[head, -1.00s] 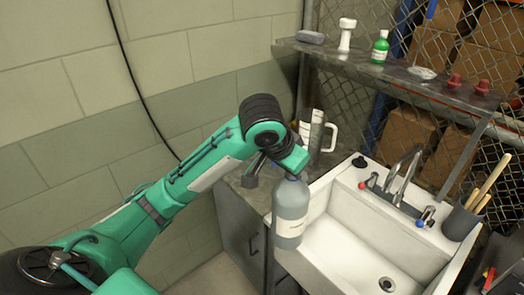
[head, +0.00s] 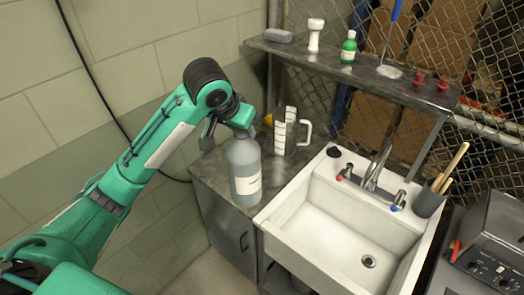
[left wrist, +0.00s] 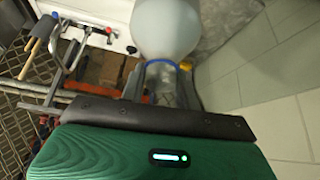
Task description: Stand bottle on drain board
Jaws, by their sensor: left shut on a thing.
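A grey-blue bottle (head: 244,180) with a pale label hangs upright below my left gripper (head: 240,128), which is shut on its top. In the head view the bottle overlaps the grey drain board (head: 212,172) left of the sink, near its front edge. I cannot tell whether its base touches the board. In the left wrist view the bottle's rounded body (left wrist: 168,28) fills the top middle, beyond my green hand and its dark pad. My right gripper is not in view.
A clear measuring jug (head: 286,130) stands behind the bottle at the back of the board. The white sink (head: 330,225) with its tap (head: 378,165) adjoins on the right. A shelf (head: 350,70) carrying a green bottle (head: 349,47) overhangs the back.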

